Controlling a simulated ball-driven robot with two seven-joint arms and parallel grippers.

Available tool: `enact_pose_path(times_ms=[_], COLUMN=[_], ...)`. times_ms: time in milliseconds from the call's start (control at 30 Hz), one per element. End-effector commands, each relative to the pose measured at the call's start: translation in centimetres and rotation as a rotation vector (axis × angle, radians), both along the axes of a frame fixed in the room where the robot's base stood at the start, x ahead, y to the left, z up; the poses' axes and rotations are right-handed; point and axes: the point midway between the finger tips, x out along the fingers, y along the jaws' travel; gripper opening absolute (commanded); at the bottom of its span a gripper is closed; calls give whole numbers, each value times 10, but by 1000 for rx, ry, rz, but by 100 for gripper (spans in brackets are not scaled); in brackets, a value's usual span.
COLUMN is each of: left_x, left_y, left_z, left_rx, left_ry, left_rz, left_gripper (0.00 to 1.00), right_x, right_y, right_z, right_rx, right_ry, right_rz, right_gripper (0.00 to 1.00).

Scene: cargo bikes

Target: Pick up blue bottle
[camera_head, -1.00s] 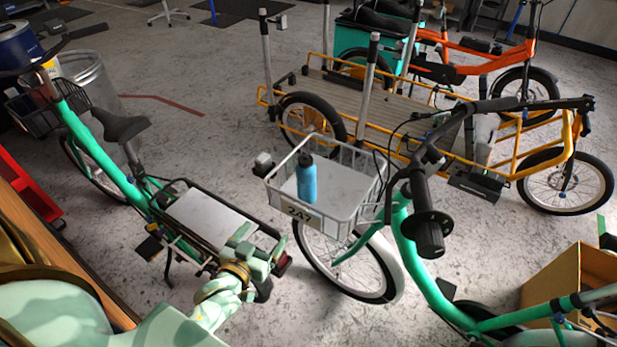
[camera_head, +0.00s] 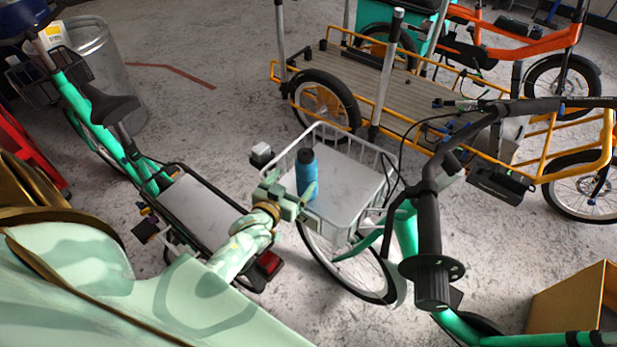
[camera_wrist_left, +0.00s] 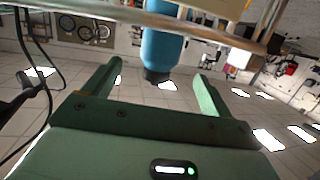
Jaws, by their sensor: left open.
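The blue bottle (camera_head: 306,174) with a dark cap stands upright in the white wire basket (camera_head: 352,205) on the front of a green bike. My left gripper (camera_head: 291,187) is at the basket's near left side, close beside the bottle, with its fingers apart. In the left wrist view, the bottle (camera_wrist_left: 162,45) appears with its cap down, between the tips of the open left gripper (camera_wrist_left: 158,72). I cannot tell whether either finger touches it. The bottle's lower part is partly hidden by a finger in the head view. My right gripper is not in view.
A basket rail (camera_wrist_left: 190,30) crosses the wrist view near the fingers. The green bike's handlebar (camera_head: 430,220) stands right of the basket. Another green bike with a rear rack (camera_head: 195,210) is at left. A yellow cargo bike (camera_head: 380,85) stands behind, and a cardboard box (camera_head: 570,300) is lower right.

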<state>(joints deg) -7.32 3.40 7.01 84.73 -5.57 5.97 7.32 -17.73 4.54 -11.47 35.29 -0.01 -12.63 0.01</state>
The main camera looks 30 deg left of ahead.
Motion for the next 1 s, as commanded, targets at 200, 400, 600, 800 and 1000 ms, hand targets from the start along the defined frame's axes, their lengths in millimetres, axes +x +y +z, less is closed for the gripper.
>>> enact_pose_path(times_ms=[200,400,600,800,1000], left_x=[31,52,81,85,85], left_y=[4,6,10,10,10], left_z=[-8,-14,-20,-18,-18], left_rx=[0,1,0,0,-1], left_ry=[1,0,1,1,1], left_rz=[0,0,-1,-1,-2], left_gripper=[85,85,85,85,52], right_x=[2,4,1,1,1], right_y=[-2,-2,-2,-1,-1], right_z=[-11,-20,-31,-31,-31], right_rx=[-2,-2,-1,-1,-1], right_ry=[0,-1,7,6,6], right_rz=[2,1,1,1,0], right_gripper=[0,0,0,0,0])
